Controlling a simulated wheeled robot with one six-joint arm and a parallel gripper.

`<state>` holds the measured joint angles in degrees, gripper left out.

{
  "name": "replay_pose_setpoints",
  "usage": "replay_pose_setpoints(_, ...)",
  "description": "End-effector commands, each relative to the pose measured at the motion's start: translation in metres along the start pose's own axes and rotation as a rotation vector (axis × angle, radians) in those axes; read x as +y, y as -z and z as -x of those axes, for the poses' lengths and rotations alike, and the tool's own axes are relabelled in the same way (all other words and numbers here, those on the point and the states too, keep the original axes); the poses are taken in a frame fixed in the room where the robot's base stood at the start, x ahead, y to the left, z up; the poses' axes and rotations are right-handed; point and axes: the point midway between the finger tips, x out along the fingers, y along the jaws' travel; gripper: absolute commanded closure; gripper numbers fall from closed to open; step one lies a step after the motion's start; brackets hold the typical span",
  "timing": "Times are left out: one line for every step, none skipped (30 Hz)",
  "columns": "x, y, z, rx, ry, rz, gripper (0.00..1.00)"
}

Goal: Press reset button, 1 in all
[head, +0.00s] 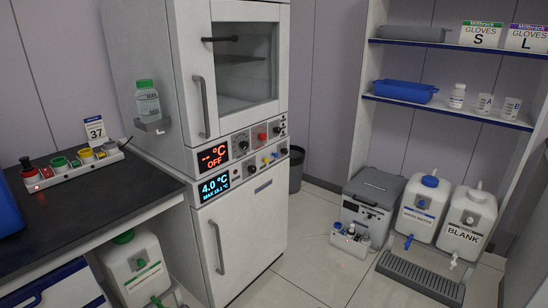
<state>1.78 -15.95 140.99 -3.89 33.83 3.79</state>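A tall white cabinet (249,220) with an upper glass door stands in the middle of the head view. Its upper control panel (241,143) has a display with red digits reading "-- °C OFF", black knobs and a red button (262,137). Its lower control panel (276,156) has a blue-lit display reading 4.0 °C and several small knobs, one of them yellow and one blue. I cannot read any label that marks a reset button. My gripper is not in view.
A dark bench (90,205) on the left holds a strip with coloured knobs (75,166). A green-capped bottle (147,101) sits on the cabinet's side bracket. A grey box (368,203), a small device (350,240) and two canisters (422,207) stand right. Floor before the cabinet is clear.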

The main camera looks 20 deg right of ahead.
Motion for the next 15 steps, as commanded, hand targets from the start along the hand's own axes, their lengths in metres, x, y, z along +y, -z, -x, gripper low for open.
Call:
replay_pose_setpoints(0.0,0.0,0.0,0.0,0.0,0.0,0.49)
replay_pose_setpoints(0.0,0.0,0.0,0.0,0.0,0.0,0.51)
replay_pose_setpoints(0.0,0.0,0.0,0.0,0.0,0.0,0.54)
replay_pose_setpoints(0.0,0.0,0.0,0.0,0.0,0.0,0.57)
replay_pose_setpoints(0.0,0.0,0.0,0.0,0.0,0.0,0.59)
replay_pose_setpoints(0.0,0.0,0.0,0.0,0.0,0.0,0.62)
replay_pose_setpoints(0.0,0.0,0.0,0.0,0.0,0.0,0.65)
replay_pose_setpoints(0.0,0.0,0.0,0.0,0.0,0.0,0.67)
replay_pose_setpoints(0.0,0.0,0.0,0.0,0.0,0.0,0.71)
replay_pose_setpoints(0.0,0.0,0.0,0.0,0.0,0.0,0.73)
replay_pose_setpoints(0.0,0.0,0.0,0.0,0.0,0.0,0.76)
replay_pose_setpoints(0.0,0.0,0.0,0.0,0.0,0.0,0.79)
replay_pose_setpoints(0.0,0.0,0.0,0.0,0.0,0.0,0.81)
replay_pose_setpoints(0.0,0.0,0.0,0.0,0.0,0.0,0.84)
replay_pose_setpoints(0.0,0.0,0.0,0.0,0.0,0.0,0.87)
